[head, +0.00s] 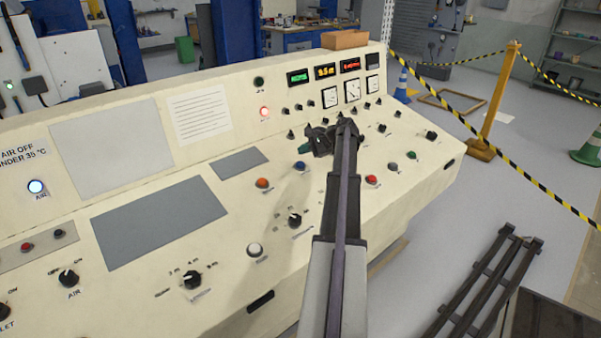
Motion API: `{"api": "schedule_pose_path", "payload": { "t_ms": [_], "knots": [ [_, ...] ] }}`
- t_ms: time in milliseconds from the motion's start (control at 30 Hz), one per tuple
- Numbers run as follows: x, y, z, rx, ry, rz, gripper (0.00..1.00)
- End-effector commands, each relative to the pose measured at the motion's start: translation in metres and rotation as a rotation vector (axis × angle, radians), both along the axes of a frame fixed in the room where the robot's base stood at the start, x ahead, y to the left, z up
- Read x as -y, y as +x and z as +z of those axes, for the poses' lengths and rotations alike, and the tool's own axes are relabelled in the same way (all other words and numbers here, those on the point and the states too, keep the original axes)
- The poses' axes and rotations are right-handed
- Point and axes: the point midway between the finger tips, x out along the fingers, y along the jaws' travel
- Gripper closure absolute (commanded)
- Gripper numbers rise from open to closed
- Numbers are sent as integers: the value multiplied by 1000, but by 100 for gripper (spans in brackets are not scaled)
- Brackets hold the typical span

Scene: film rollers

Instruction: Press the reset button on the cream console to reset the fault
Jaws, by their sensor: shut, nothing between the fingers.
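The cream console (215,210) fills the middle and left of the head view, its sloped top carrying buttons, knobs and lamps. A blue button (300,167), an orange button (263,183), a white button (255,249), a red button (371,180) and a grey button (390,169) show on it. Their labels are too small to read, so I cannot tell which is reset. A red lamp (264,112) is lit on the upright panel. My gripper (315,146) is shut and empty over the console, just above and right of the blue button in the picture; I cannot tell its height.
Black knobs (295,219) stand up from the console around my arm. Three small displays (325,72) and dial gauges (352,90) are on the back panel. A brown box (345,39) sits on top. A yellow post (493,95) with striped tape stands at the right.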

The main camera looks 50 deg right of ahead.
Motion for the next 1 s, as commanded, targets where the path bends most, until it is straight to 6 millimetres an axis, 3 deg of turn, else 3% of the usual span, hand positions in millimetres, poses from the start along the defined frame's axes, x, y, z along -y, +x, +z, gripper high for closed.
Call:
{"api": "schedule_pose_path", "payload": {
  "t_ms": [33,233,1000],
  "knots": [
    [1,2,-16,0,0,0,100],
    [2,7,-33,0,0,0,100],
    [2,8,-32,0,-1,1,100]
  ]
}}
